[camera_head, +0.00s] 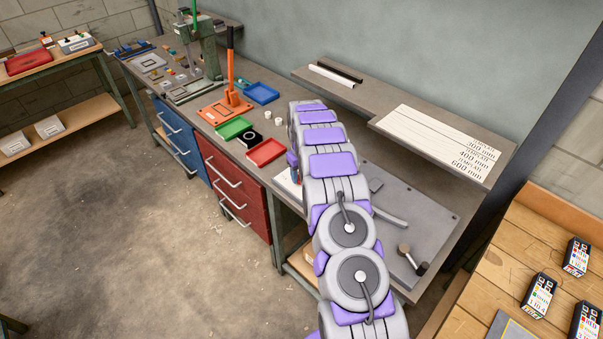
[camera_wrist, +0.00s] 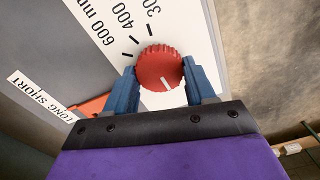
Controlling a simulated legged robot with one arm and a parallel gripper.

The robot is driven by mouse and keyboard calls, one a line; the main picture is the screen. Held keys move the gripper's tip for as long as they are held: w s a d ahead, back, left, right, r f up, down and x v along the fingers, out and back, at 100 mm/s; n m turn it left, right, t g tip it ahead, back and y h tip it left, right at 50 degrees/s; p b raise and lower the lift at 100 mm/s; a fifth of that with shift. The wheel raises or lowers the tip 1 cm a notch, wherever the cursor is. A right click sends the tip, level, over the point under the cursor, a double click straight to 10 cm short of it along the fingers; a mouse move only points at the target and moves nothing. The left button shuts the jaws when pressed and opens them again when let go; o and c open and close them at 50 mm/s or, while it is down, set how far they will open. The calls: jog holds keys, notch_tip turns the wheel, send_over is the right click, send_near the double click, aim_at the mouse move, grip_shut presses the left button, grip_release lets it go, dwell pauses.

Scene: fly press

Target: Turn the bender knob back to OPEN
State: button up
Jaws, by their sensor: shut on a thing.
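The red ribbed knob (camera_wrist: 159,68) sits on a white dial plate (camera_wrist: 185,20) in the wrist view. Its white pointer line is on the lower right part of its face, away from the printed 600 mm, 400 and partly cut-off 30 marks. No OPEN label is readable. My gripper (camera_wrist: 160,77) has its blue fingers on opposite sides of the knob and is shut on it. In the head view my arm reaches over the bench and hides the knob. The grey bender plate (camera_head: 425,215) with a lever shows right of my arm.
In the wrist view a LONG SHORT label (camera_wrist: 41,97) and an orange part (camera_wrist: 93,104) lie left of the fingers. On the bench are a green tray (camera_head: 233,128), a red tray (camera_head: 266,151) and an orange-handled tool (camera_head: 231,70). A raised shelf (camera_head: 400,105) runs behind my arm. The left floor is clear.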

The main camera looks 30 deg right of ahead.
jog(key=shift+w+r+n, duration=0.2)
jog(key=shift+n, duration=0.3)
jog(key=o, duration=1)
jog(key=shift+s+f, duration=0.1)
jog(key=shift+f, duration=0.05)
jog(key=shift+o, duration=0.2)
notch_tip(320, 180, up, 17)
jog(key=shift+p, duration=0.45)
jog(key=shift+r, duration=0.2)
